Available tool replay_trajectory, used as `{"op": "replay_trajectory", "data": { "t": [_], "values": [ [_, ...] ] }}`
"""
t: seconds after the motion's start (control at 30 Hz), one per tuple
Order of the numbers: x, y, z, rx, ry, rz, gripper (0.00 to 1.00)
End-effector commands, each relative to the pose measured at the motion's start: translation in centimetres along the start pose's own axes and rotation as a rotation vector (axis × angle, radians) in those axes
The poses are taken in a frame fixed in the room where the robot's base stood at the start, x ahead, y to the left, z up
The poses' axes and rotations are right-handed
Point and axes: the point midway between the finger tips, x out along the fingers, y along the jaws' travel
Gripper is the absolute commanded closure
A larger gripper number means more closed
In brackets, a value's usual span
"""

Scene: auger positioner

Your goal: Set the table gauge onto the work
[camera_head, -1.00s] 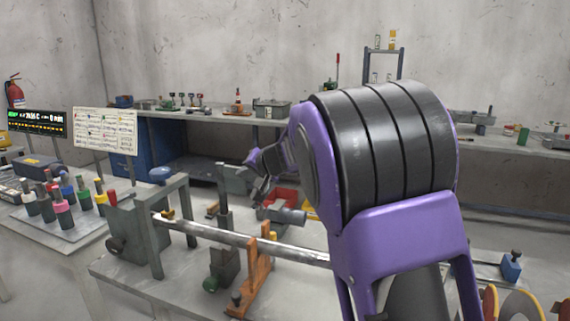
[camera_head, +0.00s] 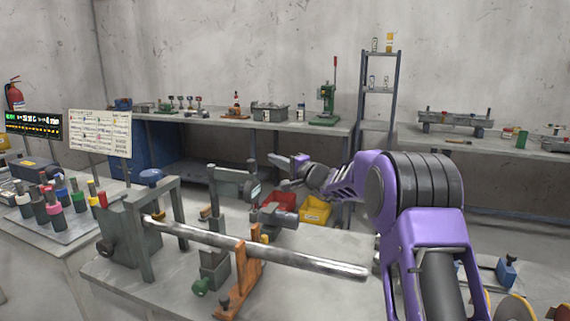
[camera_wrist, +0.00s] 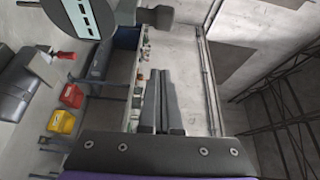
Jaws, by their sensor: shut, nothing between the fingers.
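The work looks to be the long steel bar (camera_head: 300,262), running from the grey headstock (camera_head: 130,232) through an orange rest (camera_head: 243,280) to a free right end. A grey instrument with a round face (camera_head: 232,185) stands upright behind the bar; I take it for the table gauge, but cannot be sure. A slotted round face (camera_wrist: 80,14) shows at the top left of the wrist view. My gripper (camera_head: 284,184) is right of the upright instrument, apart from the bar. In the wrist view its fingers (camera_wrist: 161,78) are together and empty.
Red (camera_head: 277,202) and yellow (camera_head: 315,210) bins lie behind the bar. A rack of coloured-topped holders (camera_head: 60,222) stands at left. A back bench (camera_head: 230,120) carries several tools. The bench surface (camera_head: 330,295) before the bar's right end is clear.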

Motion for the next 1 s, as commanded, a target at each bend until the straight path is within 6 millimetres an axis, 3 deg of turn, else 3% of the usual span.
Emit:
{"op": "replay_trajectory", "data": {
  "t": [0.23, 0.6, 1.0],
  "values": [
    [3.4, 0.0, 0.1, -0.002, -0.002, 0.001, 1.00],
    [1.9, 0.0, 3.4, -0.002, -0.001, 0.002, 1.00],
    [1.8, 0.0, 3.8, -0.002, 0.000, 0.001, 1.00]
  ]
}}
